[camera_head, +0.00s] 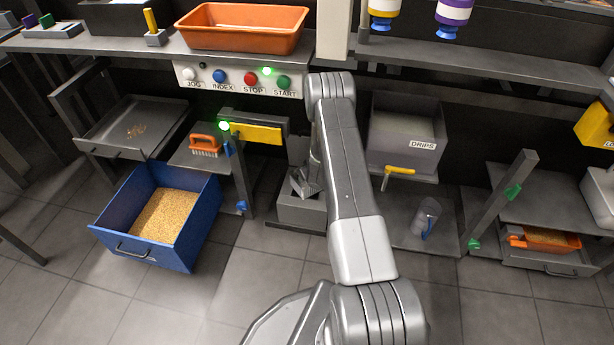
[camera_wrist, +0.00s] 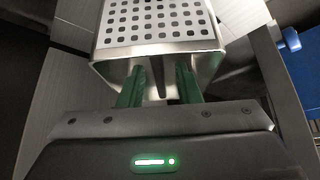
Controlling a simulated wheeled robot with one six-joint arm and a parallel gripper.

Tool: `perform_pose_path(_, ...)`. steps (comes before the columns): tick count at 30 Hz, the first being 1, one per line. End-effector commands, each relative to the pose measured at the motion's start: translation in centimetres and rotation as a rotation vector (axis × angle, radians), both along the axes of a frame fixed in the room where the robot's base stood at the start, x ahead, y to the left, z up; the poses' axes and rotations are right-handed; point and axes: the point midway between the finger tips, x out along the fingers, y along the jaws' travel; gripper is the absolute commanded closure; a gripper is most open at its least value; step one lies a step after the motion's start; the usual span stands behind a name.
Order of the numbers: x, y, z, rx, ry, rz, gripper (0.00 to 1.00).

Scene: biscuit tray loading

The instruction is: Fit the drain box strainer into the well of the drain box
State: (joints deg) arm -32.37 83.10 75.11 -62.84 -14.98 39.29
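The strainer (camera_wrist: 155,24), a bright metal piece with a perforated face and plain side walls, fills the upper middle of the wrist view. In the head view the strainer (camera_head: 306,183) looks tilted, just above the grey drain box (camera_head: 300,213) on the floor. The green fingers of my gripper (camera_wrist: 160,85) reach under the strainer's near rim, one on each side of a narrow dark part, and appear to hold it. The exact contact is hidden. My arm covers the right part of the drain box, and its well cannot be made out.
A blue bin (camera_head: 199,228) of crumbs stands open at the left. A tank marked DRIPS (camera_head: 403,155) with a yellow tap is right of my arm, with a clear jug (camera_head: 425,217) below. An orange tray (camera_head: 243,40) rests on the bench above. The front floor is largely free.

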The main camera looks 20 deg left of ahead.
Motion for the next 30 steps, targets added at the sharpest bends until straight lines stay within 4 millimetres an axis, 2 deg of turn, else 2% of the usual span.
perform_pose_path(4, 0.1, 0.0, 1.8, 0.002, -0.001, -0.001, 0.70)
perform_pose_path(18, -2.7, -4.4, 9.9, 0.000, 0.000, -0.002, 0.70)
perform_pose_path(24, -3.2, -5.3, 11.3, 0.000, 0.000, 0.000, 0.70)
perform_pose_path(30, -3.3, -5.4, 11.4, 0.000, 0.000, 0.000, 0.70)
